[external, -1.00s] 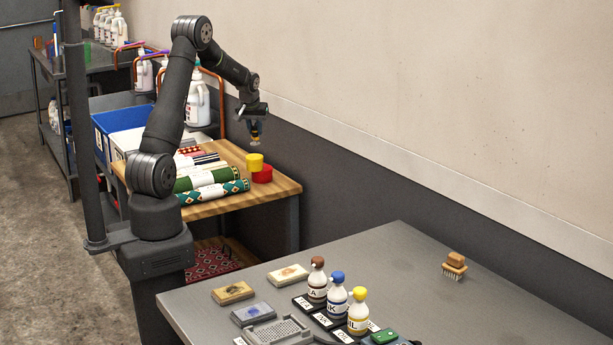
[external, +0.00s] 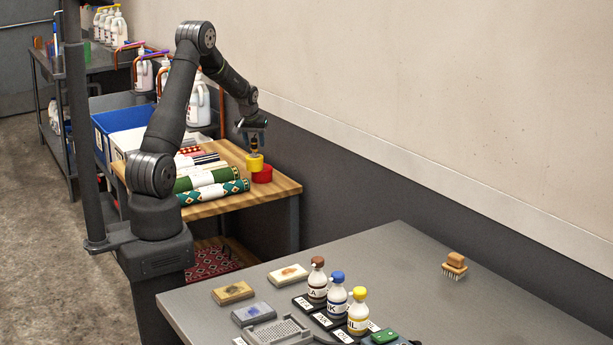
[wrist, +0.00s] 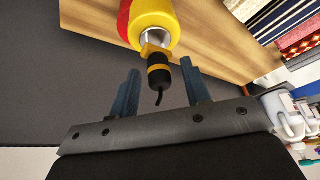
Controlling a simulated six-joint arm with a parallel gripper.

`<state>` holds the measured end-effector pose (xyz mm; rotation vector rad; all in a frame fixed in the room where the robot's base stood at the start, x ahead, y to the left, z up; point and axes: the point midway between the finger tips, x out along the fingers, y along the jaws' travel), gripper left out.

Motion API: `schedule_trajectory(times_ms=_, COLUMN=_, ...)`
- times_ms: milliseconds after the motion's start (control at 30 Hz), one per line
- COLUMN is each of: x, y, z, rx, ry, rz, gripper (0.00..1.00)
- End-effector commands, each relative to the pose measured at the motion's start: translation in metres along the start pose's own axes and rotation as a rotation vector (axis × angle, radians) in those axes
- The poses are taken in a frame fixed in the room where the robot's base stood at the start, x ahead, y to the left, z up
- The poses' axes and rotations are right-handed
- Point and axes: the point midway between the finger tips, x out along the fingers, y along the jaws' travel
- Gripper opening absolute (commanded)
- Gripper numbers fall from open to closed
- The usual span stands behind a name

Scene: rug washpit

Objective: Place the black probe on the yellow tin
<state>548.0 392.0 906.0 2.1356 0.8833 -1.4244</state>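The black probe (wrist: 158,74) has orange-yellow bands and a short cable at its near end. It stands upright on the silver top of the yellow tin (wrist: 152,12), its orange end at that top. In the external view the probe (external: 254,147) shows small above the yellow tin (external: 254,163). My gripper (wrist: 160,68) is open, pointing down at the tin. Its two blue fingers are on either side of the probe, with a visible gap on each side. In the external view my gripper (external: 254,138) is just above the tin.
A red tin (external: 262,175) stands close beside the yellow tin on the wooden table (external: 230,205). Rolled rugs (external: 212,191) lie to the left. White jugs (external: 199,105) stand behind. A grey table (external: 400,265) in front holds bottles and a brush.

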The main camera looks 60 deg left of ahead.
Motion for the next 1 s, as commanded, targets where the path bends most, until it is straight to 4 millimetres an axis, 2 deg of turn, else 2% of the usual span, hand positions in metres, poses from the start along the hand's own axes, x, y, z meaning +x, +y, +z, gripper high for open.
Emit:
schedule_trajectory(times_ms=233, x=-0.001, y=0.0, z=0.0, rx=0.0, ry=0.0, rz=0.0, gripper=0.43)
schedule_trajectory(times_ms=367, x=-0.008, y=0.0, z=-0.002, rx=0.0, ry=0.002, rz=0.0, gripper=0.43)
schedule_trajectory(times_ms=467, x=-0.021, y=0.0, z=-0.002, rx=0.0, ry=0.002, rz=0.0, gripper=0.43)
schedule_trajectory(times_ms=800, x=-0.087, y=0.0, z=-0.002, rx=0.0, ry=0.001, rz=-0.001, gripper=0.43)
schedule_trajectory(times_ms=1000, x=-0.114, y=0.0, z=-0.002, rx=0.0, ry=0.0, rz=-0.001, gripper=0.43)
